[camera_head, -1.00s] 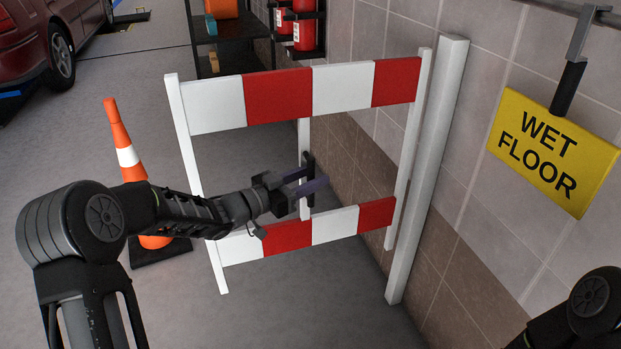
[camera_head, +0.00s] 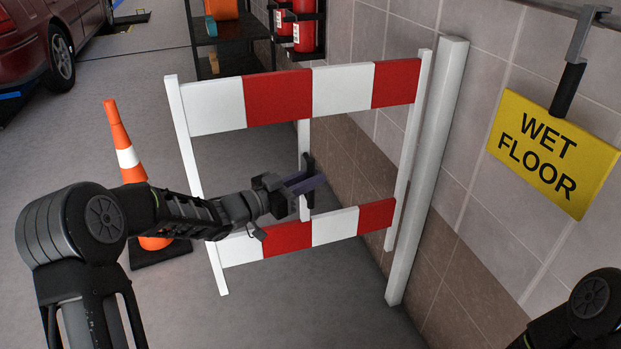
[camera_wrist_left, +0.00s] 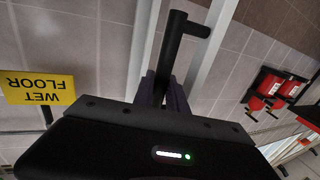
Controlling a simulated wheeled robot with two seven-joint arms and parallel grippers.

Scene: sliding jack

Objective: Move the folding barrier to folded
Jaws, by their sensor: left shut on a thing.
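The folding barrier (camera_head: 278,97) stands unfolded out from a white wall post (camera_head: 428,170), with red and white striped boards between white uprights. A black handle (camera_head: 308,163) is on its middle upright; it also shows in the left wrist view (camera_wrist_left: 178,40). My left gripper (camera_head: 309,185) reaches in from the left and is shut on the handle. In the left wrist view its fingers (camera_wrist_left: 164,92) close around the lower part of the handle. Part of my right arm shows at the lower right; its gripper is out of view.
An orange and white cone (camera_head: 125,155) stands left of the barrier, behind my left arm. A yellow wet floor sign (camera_head: 553,150) hangs on the tiled wall at right. Fire extinguishers (camera_head: 304,30), a dark shelf (camera_head: 230,35) and a red car (camera_head: 30,45) are behind. The floor in front is clear.

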